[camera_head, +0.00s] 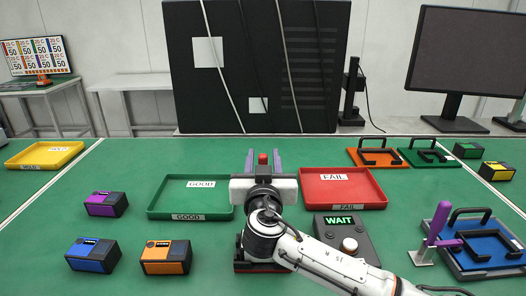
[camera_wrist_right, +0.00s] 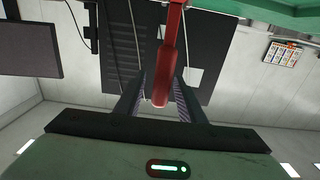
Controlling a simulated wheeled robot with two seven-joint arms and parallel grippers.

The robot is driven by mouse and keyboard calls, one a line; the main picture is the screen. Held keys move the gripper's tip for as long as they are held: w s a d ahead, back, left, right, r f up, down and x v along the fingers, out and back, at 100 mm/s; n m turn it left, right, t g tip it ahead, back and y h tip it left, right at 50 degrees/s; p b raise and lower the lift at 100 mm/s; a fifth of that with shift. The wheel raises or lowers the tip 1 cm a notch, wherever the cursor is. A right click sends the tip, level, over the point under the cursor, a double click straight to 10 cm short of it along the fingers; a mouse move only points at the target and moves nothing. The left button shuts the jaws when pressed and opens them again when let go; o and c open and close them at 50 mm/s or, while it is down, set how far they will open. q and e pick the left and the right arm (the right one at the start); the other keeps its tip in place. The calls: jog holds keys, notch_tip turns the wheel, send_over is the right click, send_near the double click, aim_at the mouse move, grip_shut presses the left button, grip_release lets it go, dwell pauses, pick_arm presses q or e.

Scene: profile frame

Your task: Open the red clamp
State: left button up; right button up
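The red clamp's handle shows as a red tip (camera_head: 263,158) between the fingers of my right gripper (camera_head: 263,163) in the head view. In the right wrist view the red handle (camera_wrist_right: 170,50) reaches down between the two fingers of the gripper (camera_wrist_right: 160,90). The fingers are apart, with a visible gap on both sides of the handle, so the gripper is open around it. The clamp's lower part is hidden behind my right arm. My left gripper is not in view.
A green GOOD tray (camera_head: 189,217) and a red FAIL tray (camera_head: 345,207) flank my arm. A WAIT box (camera_head: 345,238) stands to the right. Beyond it is a blue fixture (camera_head: 490,248) with a purple clamp (camera_head: 437,225). Orange (camera_head: 166,257) and blue (camera_head: 92,255) devices lie left.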

jog(key=shift+w, duration=1.05)
jog(key=c, duration=0.8)
jog(key=shift+w, duration=0.1)
